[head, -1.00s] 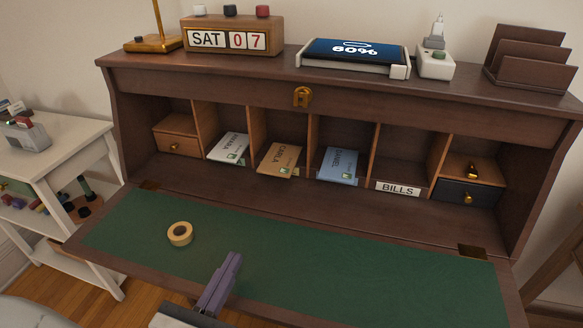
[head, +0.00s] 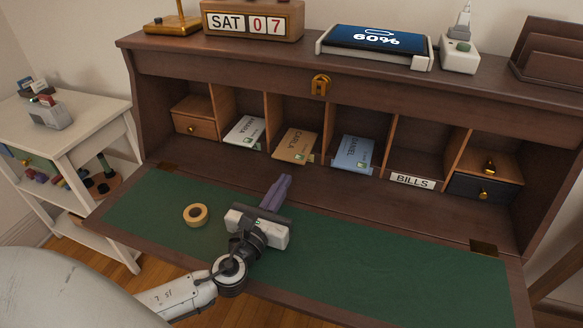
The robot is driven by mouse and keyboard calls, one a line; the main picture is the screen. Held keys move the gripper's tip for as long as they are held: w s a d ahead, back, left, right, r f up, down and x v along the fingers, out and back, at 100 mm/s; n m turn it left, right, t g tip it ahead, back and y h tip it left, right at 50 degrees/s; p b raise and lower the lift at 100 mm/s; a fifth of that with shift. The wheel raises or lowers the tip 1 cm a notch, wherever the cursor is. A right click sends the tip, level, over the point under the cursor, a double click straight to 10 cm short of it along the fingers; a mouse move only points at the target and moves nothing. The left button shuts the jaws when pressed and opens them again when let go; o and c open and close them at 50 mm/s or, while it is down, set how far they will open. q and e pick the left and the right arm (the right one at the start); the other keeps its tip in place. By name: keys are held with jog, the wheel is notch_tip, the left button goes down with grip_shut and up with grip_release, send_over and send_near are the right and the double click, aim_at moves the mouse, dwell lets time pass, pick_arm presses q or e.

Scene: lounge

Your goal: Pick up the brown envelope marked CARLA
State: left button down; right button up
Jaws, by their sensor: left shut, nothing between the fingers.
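The brown envelope marked CARLA (head: 296,145) lies tilted in a pigeonhole of the desk, its near edge sticking out toward the front. My left gripper (head: 282,183) is over the green desk mat, in front of and a little below the envelope in the picture, apart from it. Its purple fingers are together and hold nothing. A white envelope (head: 245,131) is in the pigeonhole to the left, and a blue envelope marked DANIEL (head: 352,153) is in the one to the right. My right gripper does not show.
A tape roll (head: 195,215) lies on the green mat (head: 390,260), left of my gripper. A BILLS label (head: 412,181) fronts another pigeonhole. Small drawers (head: 194,126) sit at both ends. A white side table (head: 80,130) stands at left. The mat's right side is clear.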

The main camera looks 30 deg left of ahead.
pick_arm(q)
jog(key=x, duration=0.6)
jog(key=shift+w, duration=0.1)
jog(key=shift+x, duration=1)
